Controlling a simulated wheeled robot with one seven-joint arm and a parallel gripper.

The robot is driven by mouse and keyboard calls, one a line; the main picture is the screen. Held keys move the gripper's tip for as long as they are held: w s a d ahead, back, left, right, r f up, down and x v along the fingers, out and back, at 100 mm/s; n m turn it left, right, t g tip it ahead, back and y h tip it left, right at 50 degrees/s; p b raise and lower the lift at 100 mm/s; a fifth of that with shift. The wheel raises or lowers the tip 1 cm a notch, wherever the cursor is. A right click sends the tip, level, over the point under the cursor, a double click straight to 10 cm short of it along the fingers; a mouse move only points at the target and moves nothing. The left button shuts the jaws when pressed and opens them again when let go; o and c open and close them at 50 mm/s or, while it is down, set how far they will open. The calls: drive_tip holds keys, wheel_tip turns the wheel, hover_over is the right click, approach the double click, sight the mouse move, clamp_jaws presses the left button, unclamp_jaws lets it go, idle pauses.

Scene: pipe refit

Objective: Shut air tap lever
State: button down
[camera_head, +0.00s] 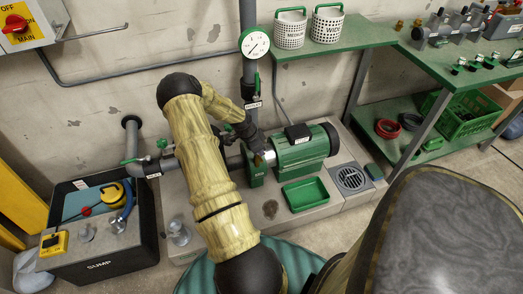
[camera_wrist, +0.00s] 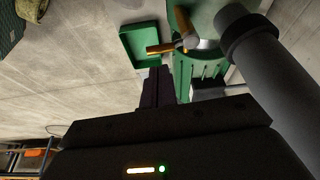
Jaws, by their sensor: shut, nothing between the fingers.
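My gripper (camera_wrist: 158,74) is shut and empty in the wrist view, its dark fingers pointing toward the green pump (camera_wrist: 190,70). A brass lever (camera_wrist: 160,48) lies just beyond the fingertips, beside a round grey fitting on the pump; whether they touch I cannot tell. A second brass part (camera_wrist: 181,18) sticks out above it. In the head view my arm reaches over to the pump (camera_head: 300,150), and a small brass spot (camera_head: 258,160), probably the tap, shows at its left end. My gripper there is dark and mostly hidden against the pipework.
A green tray (camera_head: 305,194) sits on the plinth before the pump, also in the wrist view (camera_wrist: 139,42). A thick dark pipe (camera_wrist: 270,70) runs close to my gripper's right. A gauge (camera_head: 255,44) is on the vertical pipe. The sump box (camera_head: 100,262) stands left; a green shelf (camera_head: 350,35) is behind.

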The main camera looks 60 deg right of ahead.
drive_tip(key=p+v, duration=0.4)
drive_tip(key=v, duration=0.2)
drive_tip(key=shift+r, duration=0.2)
drive_tip(key=shift+w+a, duration=0.1)
